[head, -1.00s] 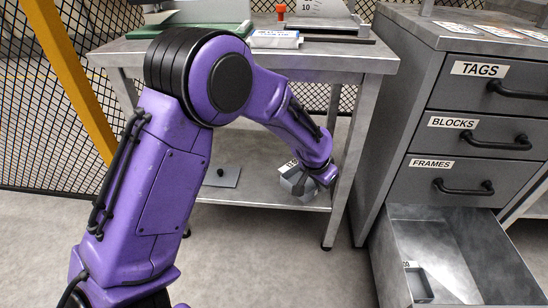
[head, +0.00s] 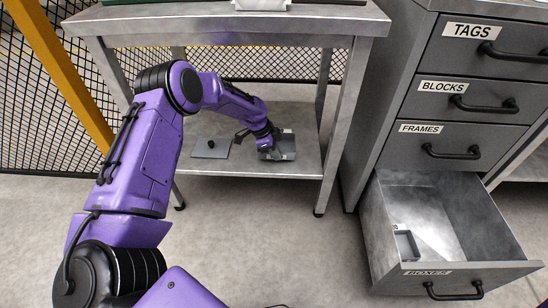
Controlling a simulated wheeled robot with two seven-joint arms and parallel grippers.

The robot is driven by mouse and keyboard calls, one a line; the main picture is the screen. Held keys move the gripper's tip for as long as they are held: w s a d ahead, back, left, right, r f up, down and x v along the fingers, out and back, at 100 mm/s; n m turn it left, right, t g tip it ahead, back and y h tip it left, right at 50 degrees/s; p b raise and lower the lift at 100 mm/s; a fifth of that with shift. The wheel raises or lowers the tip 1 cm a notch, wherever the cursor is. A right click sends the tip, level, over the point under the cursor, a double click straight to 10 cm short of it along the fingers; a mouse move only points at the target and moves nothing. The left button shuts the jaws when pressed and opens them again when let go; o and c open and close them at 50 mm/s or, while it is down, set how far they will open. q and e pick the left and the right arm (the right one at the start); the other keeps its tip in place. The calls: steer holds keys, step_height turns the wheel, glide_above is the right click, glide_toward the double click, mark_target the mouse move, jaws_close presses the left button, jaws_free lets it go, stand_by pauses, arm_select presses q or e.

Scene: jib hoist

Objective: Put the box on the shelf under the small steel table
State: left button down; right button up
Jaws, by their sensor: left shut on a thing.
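The small steel table (head: 345,22) stands at the back, with a low steel shelf (head: 240,168) under its top. A small grey box (head: 287,148) is at the right part of this shelf. It looks level and low at the shelf surface, though I cannot see clearly whether it touches. My left arm reaches in under the tabletop, and my left gripper (head: 266,147) is shut on the box at its left side. The gripper hides part of the box. My right gripper is not in view.
Table legs flank the shelf. At right, a drawer cabinet (head: 385,110) has its bottom BOXES drawer (head: 455,262) pulled out, with a small grey box (head: 406,245) inside.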

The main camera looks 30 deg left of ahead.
arm_select(q)
steer(key=shift+f, duration=0.85)
steer(key=shift+r, duration=0.1)
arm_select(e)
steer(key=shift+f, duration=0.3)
arm_select(q)
steer(key=c, duration=1.7)
jaws_free()
steer(key=o, duration=0.4)
steer(key=shift+o, duration=0.2)
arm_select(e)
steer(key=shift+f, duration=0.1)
